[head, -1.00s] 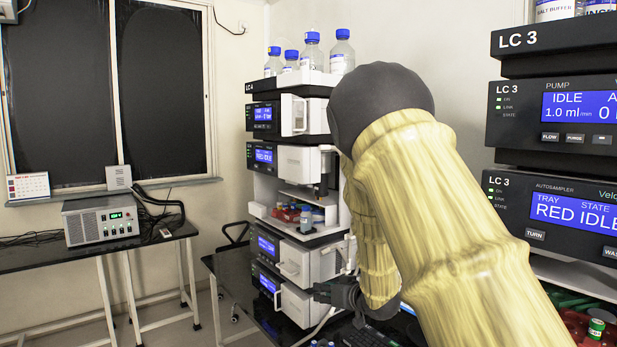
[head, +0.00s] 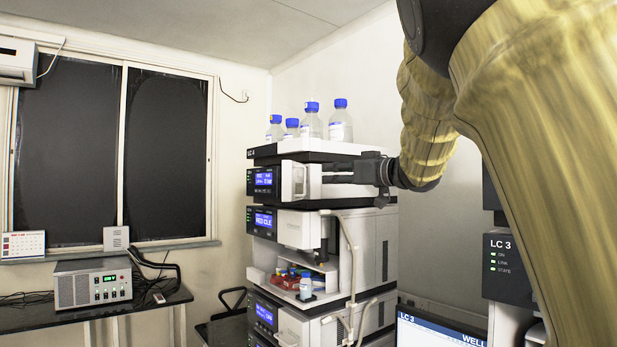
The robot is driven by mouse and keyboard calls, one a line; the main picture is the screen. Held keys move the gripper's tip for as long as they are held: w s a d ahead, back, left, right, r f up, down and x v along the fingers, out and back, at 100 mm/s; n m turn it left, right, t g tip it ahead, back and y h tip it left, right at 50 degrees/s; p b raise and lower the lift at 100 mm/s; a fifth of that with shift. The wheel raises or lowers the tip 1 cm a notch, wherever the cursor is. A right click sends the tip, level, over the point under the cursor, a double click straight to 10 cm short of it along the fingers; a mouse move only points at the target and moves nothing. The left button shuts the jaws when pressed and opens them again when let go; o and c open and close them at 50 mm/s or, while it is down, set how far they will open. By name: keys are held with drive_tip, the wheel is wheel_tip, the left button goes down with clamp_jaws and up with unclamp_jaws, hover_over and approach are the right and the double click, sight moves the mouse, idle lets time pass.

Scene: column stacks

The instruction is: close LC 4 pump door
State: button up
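The LC 4 stack (head: 258,152) stands in the middle of the head view. Its top module, the pump, has a small blue display (head: 264,179). The white pump door (head: 290,182), with an upright handle, is at the pump's front, right of the display. It seems to stand out from the front, but how far it is ajar is hard to tell. My gripper (head: 334,173) reaches in from the right at pump height, its dark fingers pointing left, just right of the door. I cannot tell if it touches the door. The finger gap is too small to read.
Several blue-capped bottles (head: 312,122) stand on top of the stack. Below the pump are another module with a display (head: 264,220) and an open tray bay with a bottle (head: 306,287). Tubing (head: 350,262) hangs at the stack's right. A monitor (head: 436,331) and LC 3 (head: 505,262) are to the right.

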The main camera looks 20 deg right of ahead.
drive_tip(key=p+x, duration=0.2)
drive_tip(key=x, duration=0.8)
drive_tip(key=shift+a+r, duration=0.1)
clamp_jaws()
